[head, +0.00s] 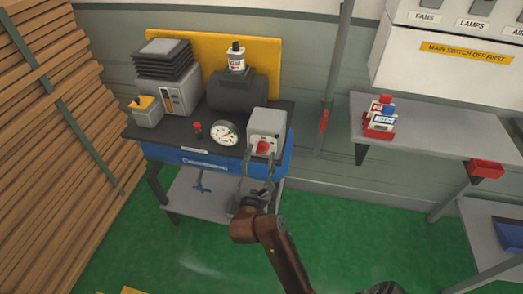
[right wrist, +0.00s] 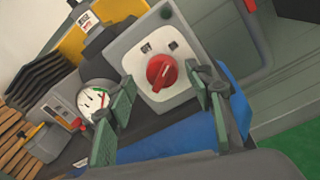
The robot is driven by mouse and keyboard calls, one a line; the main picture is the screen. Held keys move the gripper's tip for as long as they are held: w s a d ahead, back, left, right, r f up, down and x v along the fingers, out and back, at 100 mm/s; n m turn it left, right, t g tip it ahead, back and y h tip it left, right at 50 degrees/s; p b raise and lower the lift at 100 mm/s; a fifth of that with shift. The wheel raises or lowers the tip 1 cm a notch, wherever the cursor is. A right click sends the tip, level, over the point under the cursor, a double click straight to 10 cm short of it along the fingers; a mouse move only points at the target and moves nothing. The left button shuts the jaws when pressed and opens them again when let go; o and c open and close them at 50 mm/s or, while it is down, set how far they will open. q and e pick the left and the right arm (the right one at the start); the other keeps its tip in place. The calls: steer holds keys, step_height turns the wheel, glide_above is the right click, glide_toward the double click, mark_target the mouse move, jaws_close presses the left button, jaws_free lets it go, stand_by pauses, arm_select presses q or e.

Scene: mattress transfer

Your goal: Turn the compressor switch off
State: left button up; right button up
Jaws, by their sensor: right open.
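The compressor switch is a red rotary knob (right wrist: 161,72) on the front of a light grey box (head: 267,121). The box stands at the right end of the compressor bench. My right gripper (head: 258,160) is in front of the box, with its fingers pointing at it. In the right wrist view, its open green fingers (right wrist: 161,88) lie to either side of the knob, with a clear gap on each side. I cannot tell how far the fingertips are from the box face. The knob's handle looks tilted in the wrist view. My left gripper is not in view.
A round gauge (head: 224,133) and a small red valve (head: 198,130) sit left of the box. A dark tank (head: 232,95) is behind. Wood planks (head: 50,120) line the left. Green floor is open in front.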

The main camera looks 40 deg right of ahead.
steer(key=shift+w+d, duration=0.4)
steer(key=shift+w, duration=0.15)
steer(key=shift+s+d, duration=0.1)
steer(key=shift+d, duration=0.1)
steer(key=shift+c, duration=0.7)
steer(key=c, duration=1)
